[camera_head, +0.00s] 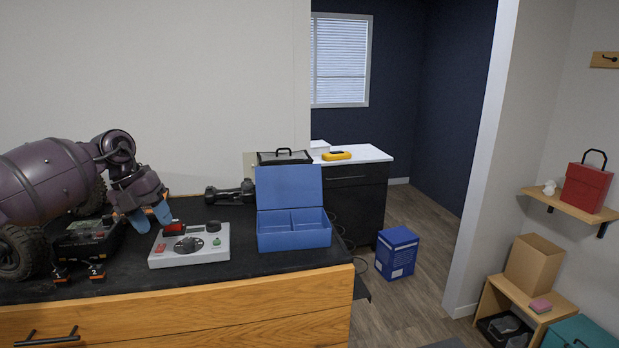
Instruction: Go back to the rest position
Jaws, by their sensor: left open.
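My left arm comes in from the left above the dark worktop. My left gripper (151,217), with blue fingertips, is open and points down just left of a grey control box (190,250) with a red switch, a dark knob and a green button. Nothing shows between its fingers, and I cannot tell whether the tips touch the box. A crawler with large black tyres (22,252) is partly hidden behind my arm. My right gripper is not in view.
An open blue case (293,238) with an empty divided tray stands right of the control box. A dark device (88,242) and two small numbered orange-black blocks (95,273) lie at left. A blue box (397,252) stands on the floor. The worktop's front right is clear.

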